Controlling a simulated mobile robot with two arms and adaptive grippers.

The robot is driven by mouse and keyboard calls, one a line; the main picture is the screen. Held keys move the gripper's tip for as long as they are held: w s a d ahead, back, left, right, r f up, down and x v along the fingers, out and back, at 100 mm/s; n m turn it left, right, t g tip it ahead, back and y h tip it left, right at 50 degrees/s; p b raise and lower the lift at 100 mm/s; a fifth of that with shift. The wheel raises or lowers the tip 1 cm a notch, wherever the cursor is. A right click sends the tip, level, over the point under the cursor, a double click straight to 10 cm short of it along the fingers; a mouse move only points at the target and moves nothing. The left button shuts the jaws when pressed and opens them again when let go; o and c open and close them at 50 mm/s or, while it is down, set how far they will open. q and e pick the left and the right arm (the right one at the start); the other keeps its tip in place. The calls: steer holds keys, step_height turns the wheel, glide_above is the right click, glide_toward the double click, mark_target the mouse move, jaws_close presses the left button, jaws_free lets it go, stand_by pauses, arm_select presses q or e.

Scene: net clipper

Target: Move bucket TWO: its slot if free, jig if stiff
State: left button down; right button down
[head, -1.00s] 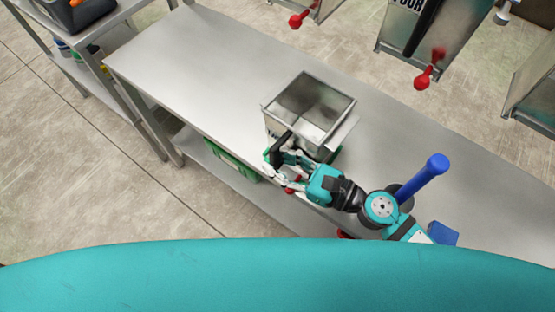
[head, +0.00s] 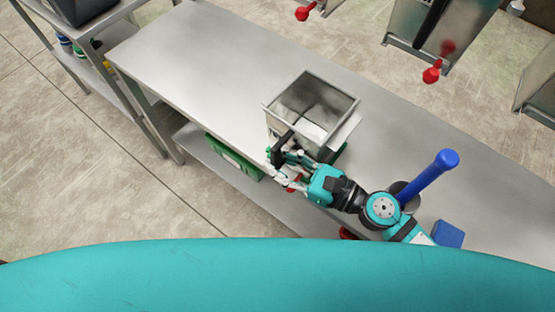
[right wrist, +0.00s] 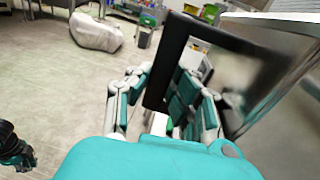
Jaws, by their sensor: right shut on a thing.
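An open-topped square metal bucket (head: 347,104) is upright at the bench's near edge. Its front label is mostly hidden, so I cannot read its word. My right gripper (head: 284,153) is shut on the black handle on the bucket's near side. In the right wrist view, the black handle (right wrist: 176,55) passes between the fingers (right wrist: 160,105), with the bucket's shiny wall (right wrist: 262,55) to the right. I cannot tell whether the bucket rests on the bench or hangs just above it. No slot or jig is clearly identifiable.
The steel bench (head: 190,60) is clear left of the bucket. A blue upright handle (head: 430,180) and a blue block (head: 447,234) are on the right. Metal containers with red knobs (head: 431,75) are beyond the bench. A green crate (head: 232,157) is on the lower shelf.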

steer(key=shift+d+f+b, duration=0.1)
steer(key=shift+f+b, duration=0.25)
steer(key=shift+f, duration=0.3)
steer(key=c, duration=1.1)
jaws_free()
steer(key=shift+w, duration=0.15)
steer(key=shift+c, duration=0.2)
steer(key=shift+d, duration=0.1)
